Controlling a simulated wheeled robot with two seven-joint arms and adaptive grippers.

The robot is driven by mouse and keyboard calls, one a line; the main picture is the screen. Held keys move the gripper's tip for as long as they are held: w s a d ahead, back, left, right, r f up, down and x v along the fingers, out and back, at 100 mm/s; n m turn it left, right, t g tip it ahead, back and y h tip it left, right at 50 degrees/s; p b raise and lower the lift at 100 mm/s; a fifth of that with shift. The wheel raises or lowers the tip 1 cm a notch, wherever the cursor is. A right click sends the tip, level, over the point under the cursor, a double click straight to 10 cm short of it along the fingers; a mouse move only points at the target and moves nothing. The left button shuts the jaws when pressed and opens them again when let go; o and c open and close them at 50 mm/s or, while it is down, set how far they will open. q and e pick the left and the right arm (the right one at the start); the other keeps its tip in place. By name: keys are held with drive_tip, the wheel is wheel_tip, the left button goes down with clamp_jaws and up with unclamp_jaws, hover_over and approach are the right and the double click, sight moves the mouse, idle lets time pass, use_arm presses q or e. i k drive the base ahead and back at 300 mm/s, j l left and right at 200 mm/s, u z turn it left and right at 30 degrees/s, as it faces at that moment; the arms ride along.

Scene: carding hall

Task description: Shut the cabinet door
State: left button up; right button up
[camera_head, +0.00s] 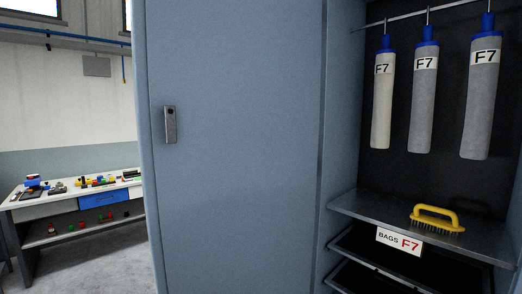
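The cabinet door (240,150) is a large flat blue-grey panel that fills the middle of the head view. It stands open, swung out to the left of the cabinet (345,90). A small dark metal handle (170,124) sits near the door's left edge. The cabinet's inside shows at the right, with its shelf (360,205) and dark back wall in plain view. The cabinet's right side is mostly cut off by the picture edge. Neither of my grippers is in view.
Several grey filter bags (423,100) marked F7 hang from a rail inside. A yellow brush (437,218) lies on the shelf above a "BAGS F7" label (399,242). A workbench (60,208) with small coloured parts stands at the left, with bare floor (110,265) before it.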

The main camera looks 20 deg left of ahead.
sight(230, 204)
drive_tip(key=i+j+z, duration=0.15)
drive_tip(key=j+z, duration=0.15)
drive_tip(key=j, duration=0.4)
drive_tip(key=i+j+z, duration=0.1)
drive_tip(key=j+z, duration=0.25)
drive_tip(key=j, duration=0.35)
drive_tip(key=j+z, duration=0.3)
drive_tip(key=j, duration=0.45)
drive_tip(key=k+j+z, duration=0.1)
drive_tip(key=j+z, duration=0.2)
drive_tip(key=j, duration=0.4)
drive_tip(key=k+j+z, duration=0.15)
drive_tip(key=j+z, duration=0.2)
drive_tip(key=j, duration=0.4)
drive_tip(key=k+j+z, duration=0.45)
drive_tip(key=k, duration=0.25)
drive_tip(key=k+j+z, duration=0.25)
drive_tip(key=k, duration=0.15)
